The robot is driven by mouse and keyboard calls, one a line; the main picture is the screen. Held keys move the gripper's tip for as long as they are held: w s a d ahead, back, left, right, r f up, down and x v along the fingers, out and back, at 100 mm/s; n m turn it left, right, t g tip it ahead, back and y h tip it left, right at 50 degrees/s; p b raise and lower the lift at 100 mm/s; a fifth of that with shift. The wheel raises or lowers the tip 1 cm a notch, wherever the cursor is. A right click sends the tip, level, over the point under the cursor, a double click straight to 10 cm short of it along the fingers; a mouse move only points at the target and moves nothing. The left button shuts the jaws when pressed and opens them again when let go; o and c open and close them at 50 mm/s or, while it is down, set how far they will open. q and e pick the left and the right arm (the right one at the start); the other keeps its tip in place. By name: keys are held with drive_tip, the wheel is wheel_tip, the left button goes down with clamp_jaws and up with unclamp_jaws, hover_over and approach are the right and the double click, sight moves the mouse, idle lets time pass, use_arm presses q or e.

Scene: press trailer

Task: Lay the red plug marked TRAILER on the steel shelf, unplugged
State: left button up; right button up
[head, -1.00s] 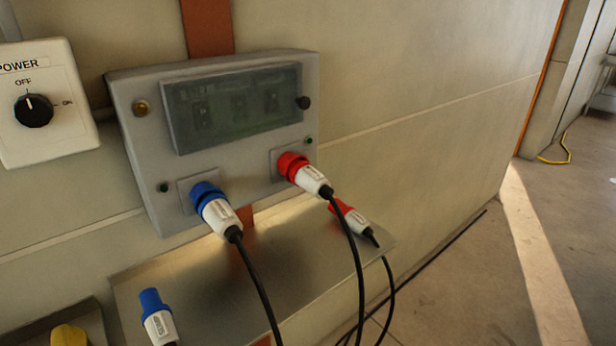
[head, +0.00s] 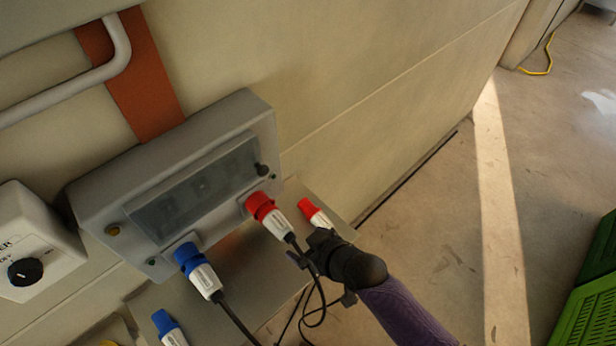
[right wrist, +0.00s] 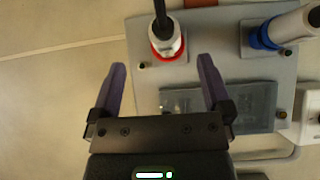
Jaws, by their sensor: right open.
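A red plug with a white body (head: 275,222) sits in the right socket of the grey panel box, its black cable hanging down. A second red and white plug (head: 313,212) lies on the steel shelf (head: 243,262) to its right. I cannot read the marking on either. My right gripper (head: 309,250) is open and empty in front of the socketed plug, near its cable end. In the right wrist view the red plug (right wrist: 167,44) shows just beyond and between the open fingertips (right wrist: 161,66), apparently untouched. My left gripper is out of view.
A blue plug (head: 201,272) sits in the left socket of the grey box (head: 95,195). Another blue plug (head: 167,326) lies on the shelf. A white POWER switch box (head: 38,240) is at left. Green crates (head: 590,310) stand at right. Cables hang close to my gripper.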

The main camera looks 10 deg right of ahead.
sight(286, 231)
drive_tip(key=w+a+b, duration=0.1)
drive_tip(key=b, duration=0.1)
drive_tip(key=w+a+b, duration=0.1)
drive_tip(key=b, duration=0.1)
drive_tip(key=shift+f, duration=0.35)
drive_tip(key=b+x, duration=0.6)
drive_tip(key=shift+w+a, duration=0.15)
drive_tip(key=shift+w+a+f+b, duration=0.3)
drive_tip(key=shift+w+a+b, duration=0.1)
drive_tip(key=shift+w, duration=0.1)
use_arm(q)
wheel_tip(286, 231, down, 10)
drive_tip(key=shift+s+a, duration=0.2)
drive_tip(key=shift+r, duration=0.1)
use_arm(e)
drive_tip(key=shift+c, duration=0.3)
clamp_jaws()
